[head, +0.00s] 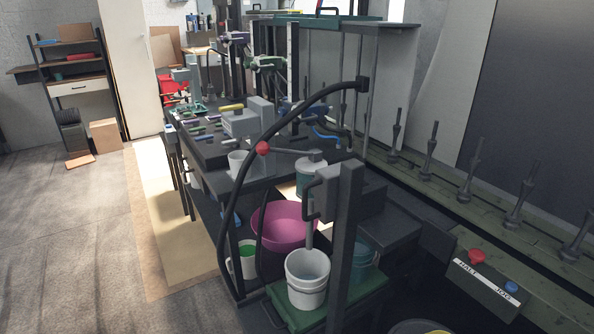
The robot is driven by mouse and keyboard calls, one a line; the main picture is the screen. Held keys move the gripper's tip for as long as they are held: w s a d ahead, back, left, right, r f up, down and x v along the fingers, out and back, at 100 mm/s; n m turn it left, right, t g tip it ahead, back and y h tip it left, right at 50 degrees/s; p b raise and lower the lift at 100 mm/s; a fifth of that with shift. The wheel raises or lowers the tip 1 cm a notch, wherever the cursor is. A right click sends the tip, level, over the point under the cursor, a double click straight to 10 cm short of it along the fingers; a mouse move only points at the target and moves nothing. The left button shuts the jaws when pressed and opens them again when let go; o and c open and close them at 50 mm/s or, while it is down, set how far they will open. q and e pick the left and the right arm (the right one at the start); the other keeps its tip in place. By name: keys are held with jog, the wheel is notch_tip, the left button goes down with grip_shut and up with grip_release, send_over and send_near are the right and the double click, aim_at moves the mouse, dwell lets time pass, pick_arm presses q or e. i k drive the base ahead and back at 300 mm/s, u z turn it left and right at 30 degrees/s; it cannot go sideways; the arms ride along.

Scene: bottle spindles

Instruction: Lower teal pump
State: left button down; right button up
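Neither of my grippers is in view.
The bucket stands on a green platform (361,292). A black hose (290,118) arches over. Right is a control box with a red button (477,256) and a row of spindles (428,155). Floor at left is clear.

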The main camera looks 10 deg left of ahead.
aim_at(317, 183)
jog(key=z, duration=2.65)
jog(key=k, duration=1.1)
jog(key=u, duration=1.25)
jog(key=i, duration=0.5)
jog(key=u, duration=0.05)
